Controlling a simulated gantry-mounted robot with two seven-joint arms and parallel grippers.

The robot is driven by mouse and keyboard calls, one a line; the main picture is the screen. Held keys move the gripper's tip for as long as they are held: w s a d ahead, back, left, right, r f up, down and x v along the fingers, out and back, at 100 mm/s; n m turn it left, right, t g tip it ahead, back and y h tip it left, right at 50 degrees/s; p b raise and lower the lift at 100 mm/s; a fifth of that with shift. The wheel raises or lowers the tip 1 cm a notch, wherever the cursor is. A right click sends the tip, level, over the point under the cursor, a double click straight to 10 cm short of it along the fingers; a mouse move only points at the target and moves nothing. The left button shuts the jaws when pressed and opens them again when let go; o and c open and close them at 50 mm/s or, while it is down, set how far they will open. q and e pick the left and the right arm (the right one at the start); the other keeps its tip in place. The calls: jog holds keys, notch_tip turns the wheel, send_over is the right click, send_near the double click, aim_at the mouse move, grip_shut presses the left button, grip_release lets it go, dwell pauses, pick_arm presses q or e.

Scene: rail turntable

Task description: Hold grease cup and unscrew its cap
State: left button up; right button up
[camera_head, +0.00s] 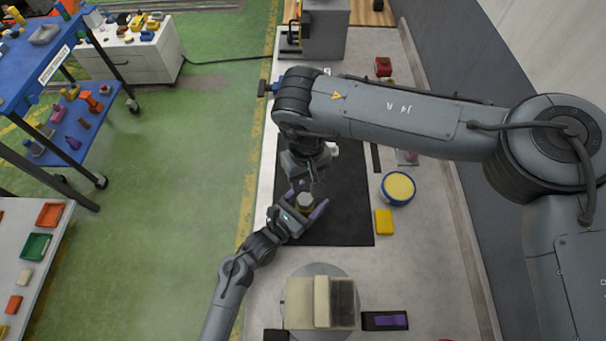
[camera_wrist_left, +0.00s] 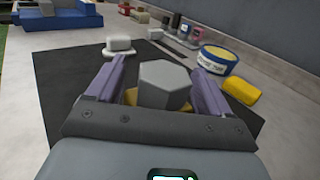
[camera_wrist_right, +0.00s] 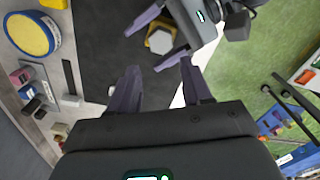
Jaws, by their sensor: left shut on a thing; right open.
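The grease cup shows a grey hexagonal cap (camera_wrist_left: 165,85) on top and a yellow body (camera_wrist_left: 130,97) below, mostly hidden. My left gripper (camera_head: 306,207) is shut on the cup, one purple finger on each side, over the black mat (camera_head: 345,215). The cap (camera_wrist_right: 161,41) also shows in the right wrist view, between the left fingers. My right gripper (camera_wrist_right: 160,90) is open and empty, with a gap between its fingers. In the head view it hangs above and just beyond the cup, its fingertips partly hidden. It is apart from the cap in its own wrist view.
Right of the mat are a blue-rimmed yellow tin (camera_head: 398,188) and a yellow block (camera_head: 384,222). A white piece (camera_wrist_left: 118,45) lies at the mat's far part. A turntable with a beige box (camera_head: 307,302) stands in front. The mat's right side is clear.

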aim_at(306, 199)
notch_tip(306, 199, down, 10)
jog(key=shift+f, duration=0.2)
dwell(0.3)
jog(key=shift+c, duration=0.3)
jog(key=c, duration=0.6)
jog(key=shift+c, duration=0.4)
